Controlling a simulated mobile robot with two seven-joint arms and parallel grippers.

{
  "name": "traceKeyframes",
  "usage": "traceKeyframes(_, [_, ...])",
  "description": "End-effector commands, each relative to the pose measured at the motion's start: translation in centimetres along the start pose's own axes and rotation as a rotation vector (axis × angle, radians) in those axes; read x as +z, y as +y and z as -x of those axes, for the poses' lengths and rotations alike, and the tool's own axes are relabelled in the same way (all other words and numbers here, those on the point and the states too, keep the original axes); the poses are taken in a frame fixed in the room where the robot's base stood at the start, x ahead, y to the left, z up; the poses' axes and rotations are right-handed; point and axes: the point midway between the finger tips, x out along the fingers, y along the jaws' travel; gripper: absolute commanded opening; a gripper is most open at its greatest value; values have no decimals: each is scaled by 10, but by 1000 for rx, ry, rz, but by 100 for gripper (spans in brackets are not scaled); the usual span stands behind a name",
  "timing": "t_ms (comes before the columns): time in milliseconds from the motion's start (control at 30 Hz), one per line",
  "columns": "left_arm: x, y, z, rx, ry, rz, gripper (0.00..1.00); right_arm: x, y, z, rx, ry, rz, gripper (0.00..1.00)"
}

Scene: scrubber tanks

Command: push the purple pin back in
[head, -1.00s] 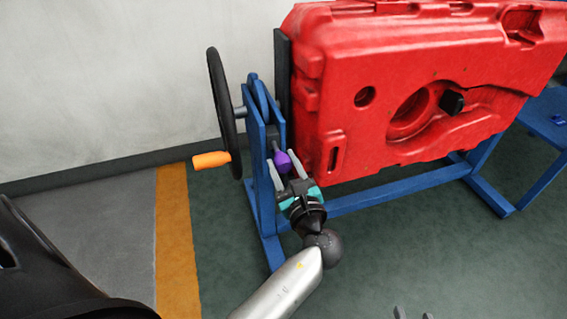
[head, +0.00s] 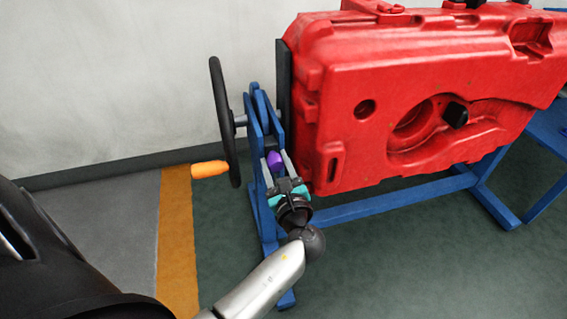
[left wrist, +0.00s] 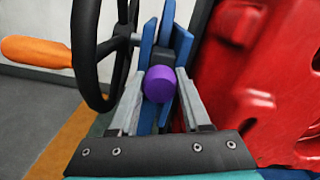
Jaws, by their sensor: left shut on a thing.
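The purple pin (head: 274,156) sits at the blue upright of the stand, below the hub. Its rounded purple end faces me in the left wrist view (left wrist: 160,83). My left gripper (head: 276,164) reaches up to it from below, with one grey finger on each side of the pin. The gripper is shut on the pin. The pin's shaft and the hole behind it are hidden. My right gripper is in neither view now.
A black handwheel (head: 224,125) with an orange handle (head: 209,169) stands left of the pin. A large red tank (head: 345,120) hangs close on the right. The blue stand's lower beam (head: 400,194) runs rightward. Open floor lies in front.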

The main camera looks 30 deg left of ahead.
Motion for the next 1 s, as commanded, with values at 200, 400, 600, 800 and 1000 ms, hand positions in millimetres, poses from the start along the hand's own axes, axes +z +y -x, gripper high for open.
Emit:
traceKeyframes(200, [2, 2, -5, -3, -1, 1, 0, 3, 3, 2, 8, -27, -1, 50])
traceKeyframes(400, [3, 1, -6, -3, -3, 3, 0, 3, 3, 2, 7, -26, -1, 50])
traceKeyframes(600, [2, 2, -5, -2, -2, 2, 69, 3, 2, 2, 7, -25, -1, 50])
traceKeyframes(800, [2, 2, -4, -1, -1, 2, 78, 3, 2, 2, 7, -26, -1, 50])
traceKeyframes(1000, [1, 2, -2, -1, 1, 1, 78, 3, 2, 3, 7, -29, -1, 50])
